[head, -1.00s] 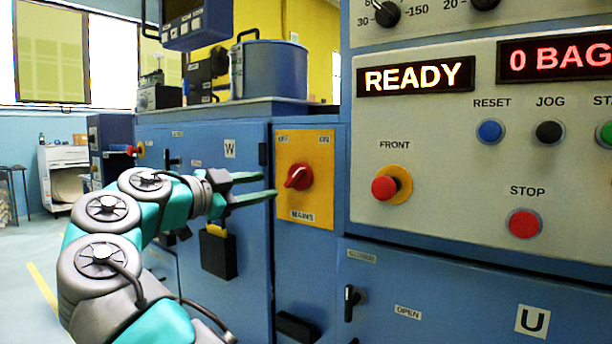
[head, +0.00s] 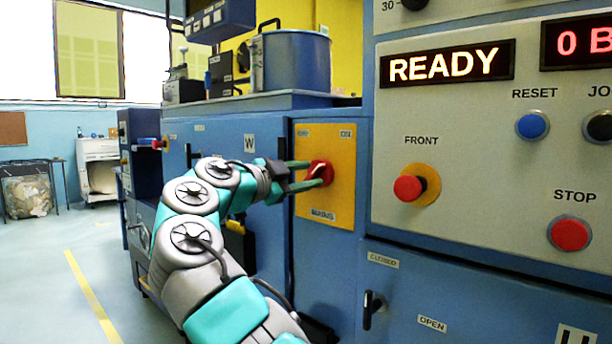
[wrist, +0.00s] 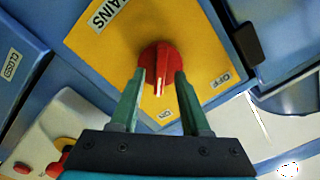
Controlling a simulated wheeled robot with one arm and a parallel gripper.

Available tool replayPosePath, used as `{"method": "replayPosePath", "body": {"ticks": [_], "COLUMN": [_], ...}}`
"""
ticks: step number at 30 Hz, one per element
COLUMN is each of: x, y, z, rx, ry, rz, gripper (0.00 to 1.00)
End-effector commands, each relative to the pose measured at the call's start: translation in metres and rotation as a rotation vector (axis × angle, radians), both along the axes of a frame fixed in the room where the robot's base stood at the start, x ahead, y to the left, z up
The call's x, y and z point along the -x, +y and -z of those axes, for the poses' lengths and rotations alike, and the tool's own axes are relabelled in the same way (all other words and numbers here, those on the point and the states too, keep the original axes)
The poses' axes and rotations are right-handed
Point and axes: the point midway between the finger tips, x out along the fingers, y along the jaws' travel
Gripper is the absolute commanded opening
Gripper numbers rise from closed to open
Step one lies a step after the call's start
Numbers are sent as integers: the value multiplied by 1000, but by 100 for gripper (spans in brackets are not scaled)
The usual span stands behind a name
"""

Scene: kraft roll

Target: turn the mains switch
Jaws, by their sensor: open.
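The mains switch (head: 319,173) is a red rotary knob on a yellow plate (head: 340,205) on the blue cabinet. In the wrist view the red knob (wrist: 160,62) has a pale pointer line that runs down toward my gripper. My gripper (wrist: 159,88) is open, with one green finger on each side of the knob's near part. I cannot tell whether the fingers touch it. In the head view my gripper (head: 307,174) reaches the knob from the left, and its fingertips overlap the knob's left side.
Right of the plate is a grey panel with a red FRONT button (head: 408,188), a blue RESET button (head: 532,125), a red STOP button (head: 570,234) and a READY display (head: 446,64). A small black latch (head: 370,308) sits below. Open floor (head: 50,260) lies at the left.

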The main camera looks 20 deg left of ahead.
Motion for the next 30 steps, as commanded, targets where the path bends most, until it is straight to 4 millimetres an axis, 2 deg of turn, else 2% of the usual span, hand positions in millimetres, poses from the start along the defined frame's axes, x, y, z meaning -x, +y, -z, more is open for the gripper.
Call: {"method": "replayPosePath", "body": {"ticks": [7,19,30], "x": [-1,-1,-1], "y": [0,0,0], "z": [0,1,1], "rx": [1,0,1], "ry": [1,2,2], "rz": [-1,0,0], "gripper": [45,0,0]}}
